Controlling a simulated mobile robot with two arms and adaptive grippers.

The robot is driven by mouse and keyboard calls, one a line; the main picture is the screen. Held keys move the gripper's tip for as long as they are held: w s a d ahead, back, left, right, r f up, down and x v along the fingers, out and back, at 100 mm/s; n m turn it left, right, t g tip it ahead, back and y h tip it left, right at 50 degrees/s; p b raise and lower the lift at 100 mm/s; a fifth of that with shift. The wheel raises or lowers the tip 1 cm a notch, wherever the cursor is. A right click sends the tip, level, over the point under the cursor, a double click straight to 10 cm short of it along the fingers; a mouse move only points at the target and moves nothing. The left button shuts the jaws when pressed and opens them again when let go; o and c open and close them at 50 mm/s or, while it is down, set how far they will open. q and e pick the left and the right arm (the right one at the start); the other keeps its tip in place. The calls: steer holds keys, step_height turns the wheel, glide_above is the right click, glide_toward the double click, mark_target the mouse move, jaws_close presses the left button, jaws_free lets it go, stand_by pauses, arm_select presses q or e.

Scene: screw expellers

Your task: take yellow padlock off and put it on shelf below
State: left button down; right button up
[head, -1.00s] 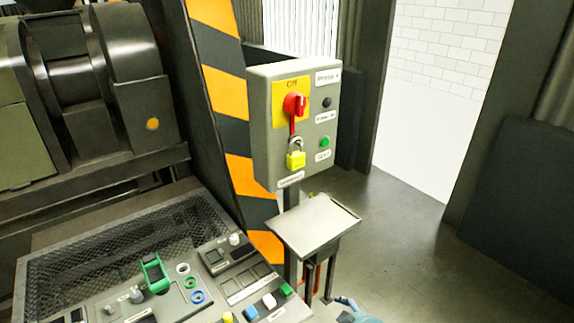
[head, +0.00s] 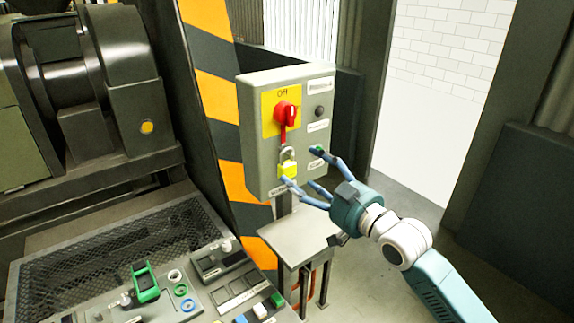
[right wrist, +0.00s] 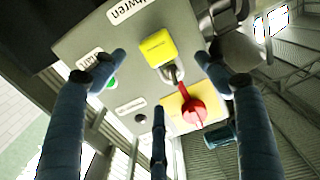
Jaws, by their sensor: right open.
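The yellow padlock (head: 288,171) hangs by its shackle below the red switch handle (head: 286,114) on the grey control box (head: 258,178). My right gripper (head: 302,167) is open in front of the box's lower part, its blue fingers spread near the padlock. In the right wrist view, the padlock (right wrist: 159,47) shows between the spread fingers (right wrist: 162,72), with the red handle (right wrist: 194,111) below it. I cannot tell whether a finger touches the padlock. The small metal shelf (head: 290,245) is below the box and looks empty. My left gripper is out of view.
A black button (head: 319,111) and labels are on the box's right side; a green button (right wrist: 111,83) is close to a finger. A console (head: 190,272) with switches stands at lower left. A striped post (head: 222,130) is left of the box. Floor to the right is open.

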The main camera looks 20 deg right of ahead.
mark_target(294, 165)
steer(key=p+x, duration=0.2)
steer(key=x, duration=0.2)
steer(key=shift+w, duration=0.4)
steer(key=shift+w+a+f, duration=0.2)
steer(key=shift+w+f, duration=0.05)
steer(key=shift+w, duration=0.05)
steer(key=shift+s, duration=0.1)
steer(key=shift+c, duration=1.1)
steer(key=c, duration=1.1)
